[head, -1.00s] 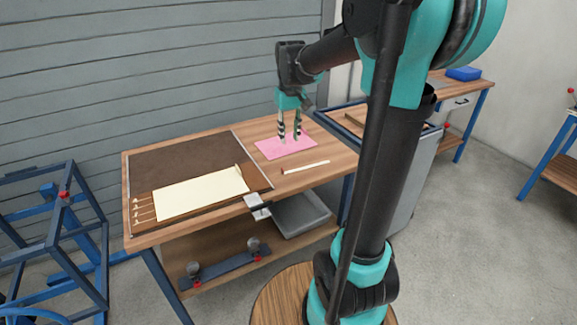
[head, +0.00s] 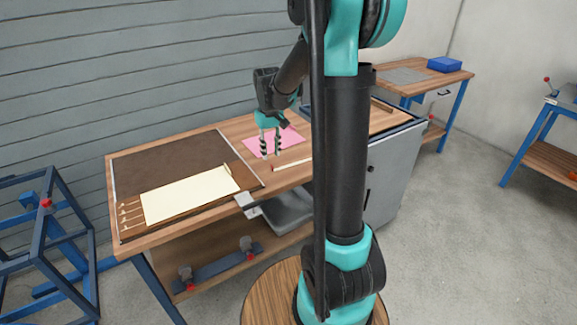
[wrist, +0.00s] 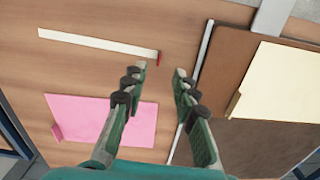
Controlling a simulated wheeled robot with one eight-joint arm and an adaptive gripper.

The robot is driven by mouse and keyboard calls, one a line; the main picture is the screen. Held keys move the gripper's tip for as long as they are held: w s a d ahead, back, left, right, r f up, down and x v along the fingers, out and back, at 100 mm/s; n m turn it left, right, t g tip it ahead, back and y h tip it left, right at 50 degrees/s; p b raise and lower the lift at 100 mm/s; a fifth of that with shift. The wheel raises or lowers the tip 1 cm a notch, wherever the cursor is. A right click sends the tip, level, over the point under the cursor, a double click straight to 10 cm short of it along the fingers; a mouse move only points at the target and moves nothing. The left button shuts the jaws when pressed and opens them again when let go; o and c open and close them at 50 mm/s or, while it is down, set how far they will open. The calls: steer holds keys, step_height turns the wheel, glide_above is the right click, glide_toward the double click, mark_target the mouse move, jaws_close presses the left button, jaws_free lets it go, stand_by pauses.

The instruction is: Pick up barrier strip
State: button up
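A long thin cream strip with a red end, which looks like the barrier strip (head: 291,165), lies flat on the wooden bench, right of and in front of my gripper. It also shows in the wrist view (wrist: 98,43), at upper left, its red end just beyond my left fingertip. My gripper (head: 271,155) points down over the bench by the pink sheet (head: 287,141). In the wrist view my gripper (wrist: 160,71) is open, with nothing between its fingers. My arm column hides part of the bench to the right in the head view.
A dark brown board (head: 170,164) with a cream sheet (head: 190,194) and several small pale pieces lies on the bench's left. A metal clamp or bracket (head: 247,201) sits at the front edge. A grey bin (head: 287,214) is below. A grey cabinet (head: 392,172) stands to the right.

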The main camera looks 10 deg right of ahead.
mark_target(272, 166)
steer(key=shift+d+f, duration=0.1)
steer(key=shift+f, duration=2.65)
jaws_close()
